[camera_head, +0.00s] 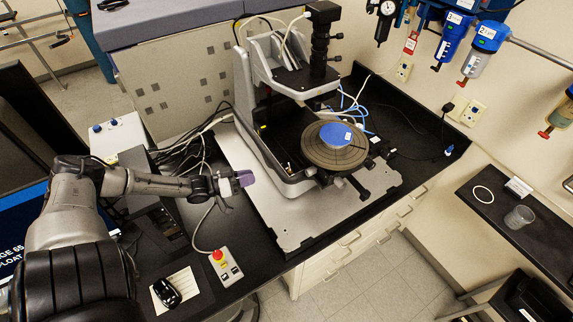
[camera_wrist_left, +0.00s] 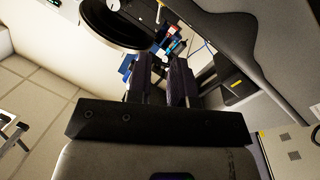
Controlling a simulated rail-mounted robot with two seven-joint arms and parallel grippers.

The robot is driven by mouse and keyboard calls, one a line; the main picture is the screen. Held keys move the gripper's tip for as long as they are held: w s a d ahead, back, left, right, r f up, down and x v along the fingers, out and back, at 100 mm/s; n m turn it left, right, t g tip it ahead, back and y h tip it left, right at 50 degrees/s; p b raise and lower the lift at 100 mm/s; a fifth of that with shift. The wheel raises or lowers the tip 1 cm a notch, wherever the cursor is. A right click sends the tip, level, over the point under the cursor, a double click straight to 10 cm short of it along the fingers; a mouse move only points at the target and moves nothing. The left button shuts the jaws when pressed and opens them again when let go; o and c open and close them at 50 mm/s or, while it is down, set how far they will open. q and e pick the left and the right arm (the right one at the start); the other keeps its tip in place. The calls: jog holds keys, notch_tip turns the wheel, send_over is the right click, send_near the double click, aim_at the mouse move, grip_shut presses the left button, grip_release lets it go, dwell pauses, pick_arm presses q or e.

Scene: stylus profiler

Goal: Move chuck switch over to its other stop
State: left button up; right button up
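The stylus profiler stands on the dark bench with its grey frame (camera_head: 262,130) and round stage (camera_head: 318,152). A blue disc (camera_head: 335,134) lies on the stage. I cannot make out the chuck switch for certain at this size. My left gripper (camera_head: 246,179) is just left of the profiler's frame, above the left part of the metal base plate, apart from the stage. In the left wrist view its two dark fingers (camera_wrist_left: 160,68) stand apart with a narrow gap and nothing held between them. The stage's dark round edge (camera_wrist_left: 105,38) is beyond them. My right gripper is not in view.
A control box with a red button (camera_head: 222,262) and a black mouse (camera_head: 167,292) lie at the front of the bench. Cables (camera_head: 200,140) run behind my left forearm. The metal base plate (camera_head: 290,222) is bare at its front. A clear cup (camera_head: 519,217) stands on the right shelf.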

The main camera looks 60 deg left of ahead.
aim_at(286, 171)
pick_arm(q)
jog(key=b+x, duration=1.1)
jog(key=shift+w+a+r, duration=0.15)
jog(key=shift+w+r, duration=0.1)
jog(key=shift+r, duration=0.05)
jog(key=b+x, duration=0.2)
jog(key=shift+r+b, duration=0.1)
jog(key=shift+b, duration=0.25)
jog(key=shift+w+r, duration=0.1)
jog(key=shift+w, duration=0.05)
grip_shut()
